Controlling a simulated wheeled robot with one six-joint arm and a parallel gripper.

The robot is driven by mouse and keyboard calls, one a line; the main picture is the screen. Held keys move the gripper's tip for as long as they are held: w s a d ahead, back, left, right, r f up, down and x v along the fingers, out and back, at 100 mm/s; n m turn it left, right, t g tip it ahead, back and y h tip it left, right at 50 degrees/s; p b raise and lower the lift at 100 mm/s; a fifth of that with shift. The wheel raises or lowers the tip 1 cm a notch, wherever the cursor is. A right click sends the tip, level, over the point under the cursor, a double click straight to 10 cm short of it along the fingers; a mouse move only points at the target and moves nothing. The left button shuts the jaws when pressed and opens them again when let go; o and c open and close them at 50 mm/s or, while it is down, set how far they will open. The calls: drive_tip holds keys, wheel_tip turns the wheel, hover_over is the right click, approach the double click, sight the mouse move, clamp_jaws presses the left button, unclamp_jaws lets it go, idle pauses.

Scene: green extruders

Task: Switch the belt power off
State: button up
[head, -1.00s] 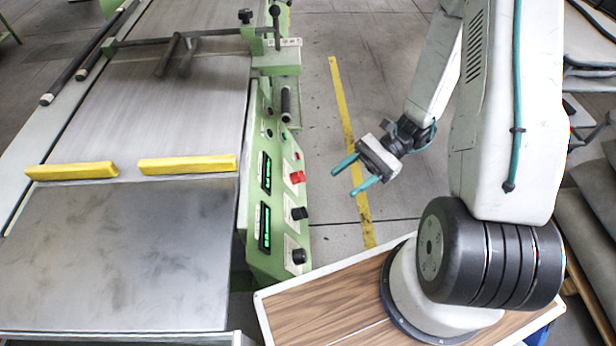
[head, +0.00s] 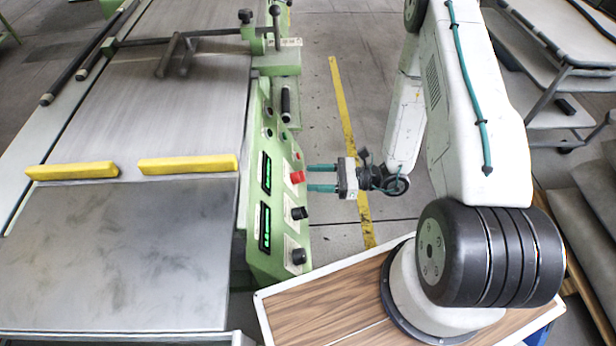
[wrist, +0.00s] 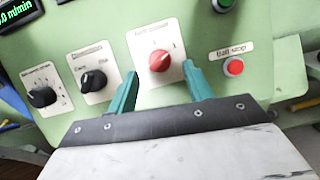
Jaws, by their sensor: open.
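The green control panel (head: 266,215) stands on the side of the belt machine. Its red rotary switch (head: 297,177) sits on a white label plate; in the wrist view the red knob (wrist: 160,61) lies between my two teal fingers, with visible room on either side. The plate's lettering and the exact setting are too small to read surely. My gripper (head: 310,178) is open and level, fingers pointing left at the switch, tips close to the panel. Whether they touch the knob cannot be told. In the wrist view the gripper (wrist: 159,72) shows empty fingers flanking it.
A red belt stop button (wrist: 233,67) is right of the right finger. Two black knobs, one near (wrist: 93,80) and one farther (wrist: 42,97), lie left. Green displays (head: 265,226) face outward. Floor is clear right of the panel.

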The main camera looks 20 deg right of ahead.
sight(302, 177)
drive_tip(key=shift+x, duration=1.35)
drive_tip(key=c, duration=1)
drive_tip(key=shift+o, duration=0.2)
drive_tip(key=shift+n, duration=0.6)
drive_tip(key=n+g, duration=0.1)
drive_tip(key=n, duration=0.1)
drive_tip(key=n+g, duration=0.1)
drive_tip(key=n, duration=0.1)
drive_tip(key=n+g, duration=0.1)
drive_tip(key=n, duration=0.1)
drive_tip(key=shift+w+d+y, duration=0.1)
drive_tip(key=shift+w+y, duration=0.15)
drive_tip(key=shift+y, duration=0.05)
drive_tip(key=n+g, duration=0.1)
drive_tip(key=n, duration=0.3)
drive_tip(key=n+g, duration=0.2)
drive_tip(key=n, duration=0.2)
drive_tip(key=shift+w+r, duration=0.2)
drive_tip(key=shift+h, duration=0.4)
